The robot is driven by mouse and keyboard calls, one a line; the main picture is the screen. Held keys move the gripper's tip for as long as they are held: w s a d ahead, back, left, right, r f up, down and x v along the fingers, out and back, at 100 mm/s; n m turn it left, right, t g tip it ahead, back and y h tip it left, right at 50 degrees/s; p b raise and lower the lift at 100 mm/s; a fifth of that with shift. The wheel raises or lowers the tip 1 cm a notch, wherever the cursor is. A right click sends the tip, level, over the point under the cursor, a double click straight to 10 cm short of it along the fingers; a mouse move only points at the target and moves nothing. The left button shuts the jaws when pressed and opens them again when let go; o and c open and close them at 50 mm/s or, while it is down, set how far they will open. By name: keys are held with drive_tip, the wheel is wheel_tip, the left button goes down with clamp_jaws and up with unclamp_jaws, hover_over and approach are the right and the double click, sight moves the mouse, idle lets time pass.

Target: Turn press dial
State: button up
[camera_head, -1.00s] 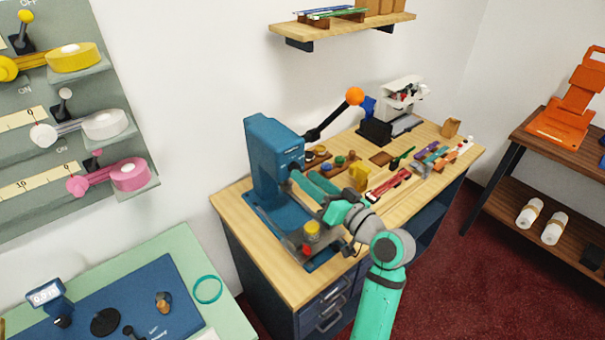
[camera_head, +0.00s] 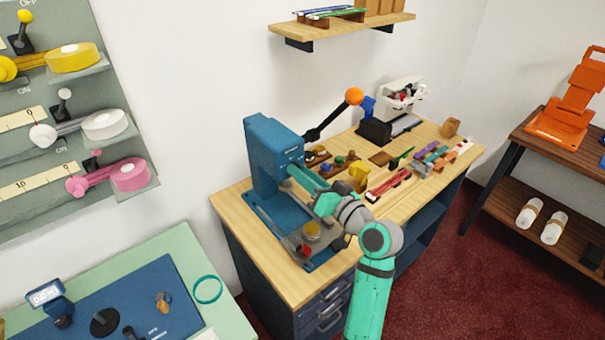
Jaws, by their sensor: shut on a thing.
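The blue press (camera_head: 270,145) stands on the near-left part of the wooden counter. Its lever, tipped with an orange ball (camera_head: 354,96), rises to the right. My gripper (camera_head: 295,171) reaches up-left to the front of the press head, and its tips meet the press there. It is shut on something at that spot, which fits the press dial. The dial itself is hidden behind my gripper, so its setting cannot be read. A small yellow-topped cup (camera_head: 312,229) and a red piece (camera_head: 305,250) sit on the press base below my arm.
The wooden counter (camera_head: 232,208) holds a yellow object (camera_head: 359,172), a red tool (camera_head: 388,184) and several small coloured pieces right of my arm. A white machine (camera_head: 403,93) stands behind. A green table (camera_head: 190,246) with a blue mat is at lower left.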

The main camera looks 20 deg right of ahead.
drive_tip(key=m, duration=1.1)
drive_tip(key=shift+f, duration=0.15)
drive_tip(key=shift+m, duration=0.4)
idle(0.4)
drive_tip(key=o, duration=1.1)
drive_tip(key=shift+c, duration=0.2)
drive_tip(key=shift+d, duration=0.1)
drive_tip(key=v, duration=1)
drive_tip(key=shift+s, duration=0.4)
